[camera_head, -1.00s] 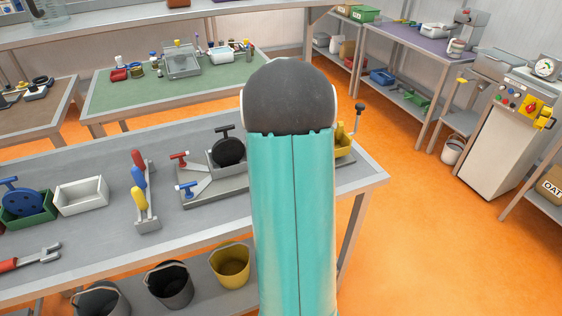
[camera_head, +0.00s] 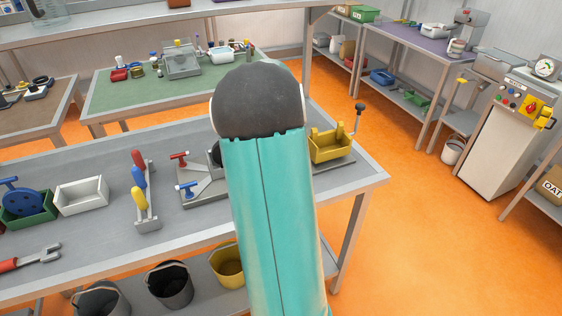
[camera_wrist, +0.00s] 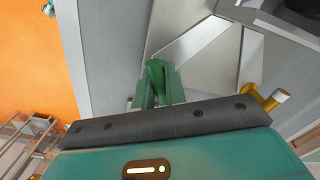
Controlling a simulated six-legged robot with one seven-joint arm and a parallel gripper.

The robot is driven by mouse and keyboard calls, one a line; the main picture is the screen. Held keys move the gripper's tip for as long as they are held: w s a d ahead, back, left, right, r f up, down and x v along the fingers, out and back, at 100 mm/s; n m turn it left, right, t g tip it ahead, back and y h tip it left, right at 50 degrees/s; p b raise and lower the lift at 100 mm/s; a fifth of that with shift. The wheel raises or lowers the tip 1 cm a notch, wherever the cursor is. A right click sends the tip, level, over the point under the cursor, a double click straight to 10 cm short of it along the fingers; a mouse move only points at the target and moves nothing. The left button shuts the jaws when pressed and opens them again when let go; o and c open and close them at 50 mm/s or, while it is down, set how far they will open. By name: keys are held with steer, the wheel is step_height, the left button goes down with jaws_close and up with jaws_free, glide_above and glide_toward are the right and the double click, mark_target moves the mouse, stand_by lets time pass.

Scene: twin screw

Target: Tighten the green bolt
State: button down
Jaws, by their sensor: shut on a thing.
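My gripper's fingertips show in the wrist view (camera_wrist: 157,88), shut on the green bolt (camera_wrist: 156,70). The bolt's upper part shows between the fingers; its lower end and thread are hidden. It stands beside the grey metal plate of the fixture (camera_wrist: 200,48). In the head view my arm hides the gripper and the green bolt. Only the left part of the grey fixture (camera_head: 204,184) shows there, with a red T-handled bolt (camera_head: 180,156) and a blue one (camera_head: 187,187).
A yellow bolt (camera_wrist: 278,97) stands right of my gripper in the wrist view. A tool rack (camera_head: 147,212), white box (camera_head: 81,196) and green box (camera_head: 30,212) are left. The bench edge is near.

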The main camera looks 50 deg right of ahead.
steer(key=m, duration=0.7)
stand_by(0.5)
steer(key=c, duration=1.4)
jaws_free()
step_height(320, 180, up, 14)
steer(key=shift+f, duration=0.1)
